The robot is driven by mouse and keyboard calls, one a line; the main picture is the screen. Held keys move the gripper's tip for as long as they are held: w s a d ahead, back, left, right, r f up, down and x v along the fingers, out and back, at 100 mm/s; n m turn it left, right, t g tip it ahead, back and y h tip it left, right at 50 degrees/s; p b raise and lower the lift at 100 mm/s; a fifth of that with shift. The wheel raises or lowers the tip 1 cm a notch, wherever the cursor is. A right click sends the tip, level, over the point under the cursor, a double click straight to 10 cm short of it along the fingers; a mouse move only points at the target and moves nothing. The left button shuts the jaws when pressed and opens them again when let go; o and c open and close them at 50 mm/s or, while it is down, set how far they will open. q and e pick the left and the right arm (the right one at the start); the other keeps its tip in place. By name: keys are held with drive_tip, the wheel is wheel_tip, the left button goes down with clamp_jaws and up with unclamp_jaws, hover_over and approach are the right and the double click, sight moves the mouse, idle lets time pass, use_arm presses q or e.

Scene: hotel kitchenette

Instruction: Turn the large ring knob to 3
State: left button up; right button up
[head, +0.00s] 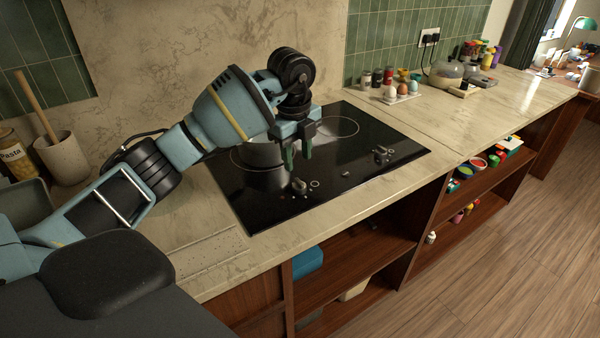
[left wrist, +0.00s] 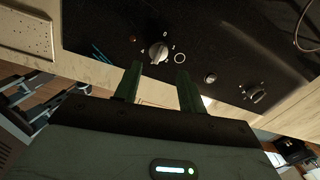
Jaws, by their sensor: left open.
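A grey knob (head: 299,186) stands on the front of the black glass hob (head: 245,205), with a white ring mark (head: 315,184) beside it. The knob also shows in the left wrist view (left wrist: 158,53), with the ring mark (left wrist: 180,58) to its right and small white marks around it. I cannot read its setting with certainty. My left gripper (head: 298,160) is open and empty, pointing down above the hob. In the left wrist view its two fingers (left wrist: 157,84) are apart, with the knob beyond the gap and not touched. My right gripper is not in view.
A second knob (head: 381,156) sits further right on the hob. An egg tray (head: 402,97) and jars stand past the hob. The counter (head: 465,125) right of the hob is mostly clear.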

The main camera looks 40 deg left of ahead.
sight(299, 182)
use_arm(q)
drive_tip(key=shift+s+d, duration=0.15)
drive_tip(key=shift+s, duration=0.1)
drive_tip(key=shift+f, duration=0.4)
drive_tip(key=f, duration=0.5)
drive_tip(key=shift+w+f, duration=0.25)
drive_tip(key=shift+f, duration=0.1)
drive_tip(key=shift+w+f, duration=0.1)
drive_tip(key=shift+f, duration=0.45)
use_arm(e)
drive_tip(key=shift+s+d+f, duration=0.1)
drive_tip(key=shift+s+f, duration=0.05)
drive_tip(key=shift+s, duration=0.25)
use_arm(q)
drive_tip(key=c, duration=0.7)
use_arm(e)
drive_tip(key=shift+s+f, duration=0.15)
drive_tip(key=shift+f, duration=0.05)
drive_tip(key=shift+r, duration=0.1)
